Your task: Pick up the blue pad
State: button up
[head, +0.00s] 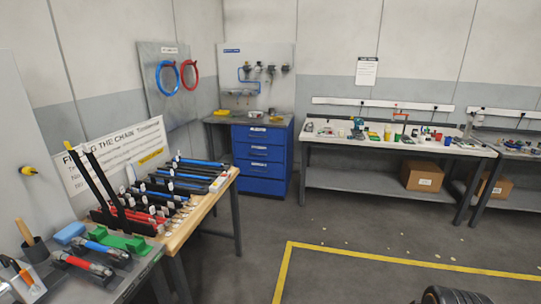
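A light blue pad (70,232) lies on the grey bench top at the lower left. It sits behind two torch-like tools, one with blue parts (107,243) and one with red parts (83,264). A green holder (125,242) is to its right, and a dark cup with a wooden-handled tool (33,246) is to its left. The pad's top shows clear, and nothing holds it. My gripper is not in view.
A wooden-topped bench (202,203) with rows of dark, blue and red tools adjoins on the right. A blue drawer cabinet (262,160) and a long workbench (385,142) stand at the back. A yellow line (400,260) marks the open grey floor.

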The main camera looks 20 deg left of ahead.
aim_at(63, 238)
jog(key=u, duration=0.5)
jog(key=i, duration=1.25)
jog(key=u, duration=1.95)
jog(key=i, duration=1)
jog(key=u, duration=0.7)
jog(key=i, duration=0.35)
jog(key=z, duration=0.05)
